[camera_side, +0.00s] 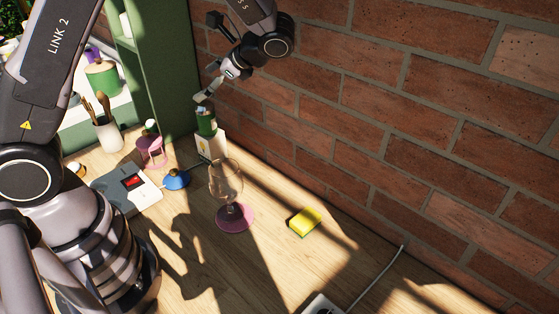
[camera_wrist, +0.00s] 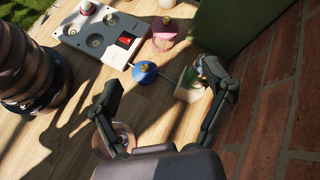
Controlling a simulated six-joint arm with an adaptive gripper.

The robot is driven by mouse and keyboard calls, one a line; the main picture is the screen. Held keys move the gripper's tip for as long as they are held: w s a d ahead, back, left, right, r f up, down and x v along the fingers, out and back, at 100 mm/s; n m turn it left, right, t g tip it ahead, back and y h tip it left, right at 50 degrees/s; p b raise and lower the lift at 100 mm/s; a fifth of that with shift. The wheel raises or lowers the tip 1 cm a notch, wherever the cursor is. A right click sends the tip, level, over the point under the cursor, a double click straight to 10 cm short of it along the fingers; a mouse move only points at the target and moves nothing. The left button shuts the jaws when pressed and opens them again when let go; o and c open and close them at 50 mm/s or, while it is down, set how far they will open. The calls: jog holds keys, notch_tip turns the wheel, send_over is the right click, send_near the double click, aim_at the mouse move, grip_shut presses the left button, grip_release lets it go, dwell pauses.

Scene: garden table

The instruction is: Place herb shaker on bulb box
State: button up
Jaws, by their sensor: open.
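A small green cylinder (camera_side: 206,124), which looks like the herb shaker, stands upright on a white box (camera_side: 211,147), which looks like the bulb box, near the green shelf. In the wrist view the green cylinder (camera_wrist: 212,67) is partly hidden by my right finger, and the white box (camera_wrist: 188,88) shows beside it. My gripper (camera_side: 204,95) is above the green cylinder in the side view. In the wrist view my gripper (camera_wrist: 166,92) has its fingers spread wide with nothing between them. The cylinder appears free of the fingers, though a light touch cannot be ruled out.
A wine glass (camera_side: 226,183) stands on a pink coaster (camera_side: 236,222). A blue domed object (camera_side: 176,180), a pink stand (camera_side: 151,155) and a grey device (camera_side: 139,192) are nearby. A yellow sponge (camera_side: 305,221) lies right. The brick wall (camera_side: 400,140) is close behind.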

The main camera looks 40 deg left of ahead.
jog(key=s+d+r+n+t+h, duration=0.3)
jog(key=s+r+n+t+h, duration=0.1)
jog(key=s, duration=0.5)
jog(key=s+d+r+n+t+h, duration=0.3)
jog(key=s+r+n+t+h, duration=0.2)
jog(key=s+r, duration=0.3)
jog(key=shift+s+t+h, duration=0.4)
jog(key=shift+s+h, duration=0.2)
jog(key=shift+s, duration=0.35)
